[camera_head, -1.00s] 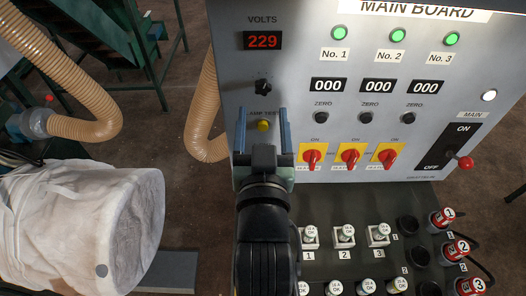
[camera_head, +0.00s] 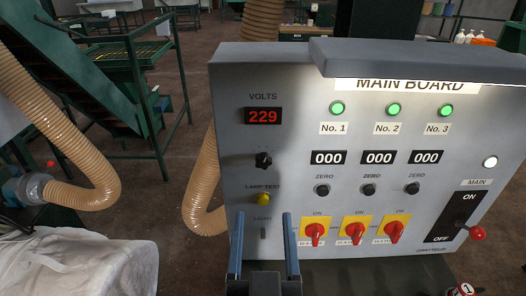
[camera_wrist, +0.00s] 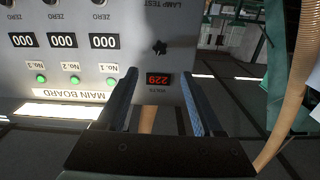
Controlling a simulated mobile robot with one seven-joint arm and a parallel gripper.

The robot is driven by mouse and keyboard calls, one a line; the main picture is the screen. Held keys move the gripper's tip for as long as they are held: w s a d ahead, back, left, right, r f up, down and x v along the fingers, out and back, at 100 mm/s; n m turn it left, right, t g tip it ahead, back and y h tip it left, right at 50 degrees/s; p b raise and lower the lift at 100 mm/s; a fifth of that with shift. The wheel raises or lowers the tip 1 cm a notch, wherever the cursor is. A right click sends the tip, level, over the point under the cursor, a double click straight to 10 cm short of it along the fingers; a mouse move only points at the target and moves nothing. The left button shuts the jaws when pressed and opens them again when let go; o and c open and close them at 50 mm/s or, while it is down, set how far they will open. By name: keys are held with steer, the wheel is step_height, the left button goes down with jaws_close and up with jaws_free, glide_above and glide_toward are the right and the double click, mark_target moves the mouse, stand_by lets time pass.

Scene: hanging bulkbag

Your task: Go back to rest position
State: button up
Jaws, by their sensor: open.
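My gripper (camera_head: 264,246) is open and empty, with two blue fingers standing apart in front of the lower left of the grey main board (camera_head: 300,190). It touches nothing that I can see. In the wrist view my gripper (camera_wrist: 157,88) also shows open, with the main board (camera_wrist: 75,80) upside down beyond it. The lamp test button (camera_head: 264,198) and a light switch (camera_head: 263,232) are on the board above and between the fingers. The volts display (camera_head: 263,116) reads 229.
Three green lamps are lit, and the three red rotary switches (camera_head: 314,233) sit on yellow plates. The red-tipped main lever (camera_head: 477,233) is at the right. A beige hose (camera_head: 205,195) hangs left of the board, and a white bag (camera_head: 70,266) lies at lower left.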

steer(key=s+r+t, duration=0.1)
steer(key=r+t, duration=0.3)
steer(key=r, duration=1.3)
steer(key=s+r+t, duration=0.2)
steer(key=r+t, duration=0.3)
steer(key=r, duration=1.2)
steer(key=shift+s+r+b, duration=0.2)
steer(key=shift+s+b, duration=0.1)
steer(key=shift+b, duration=0.05)
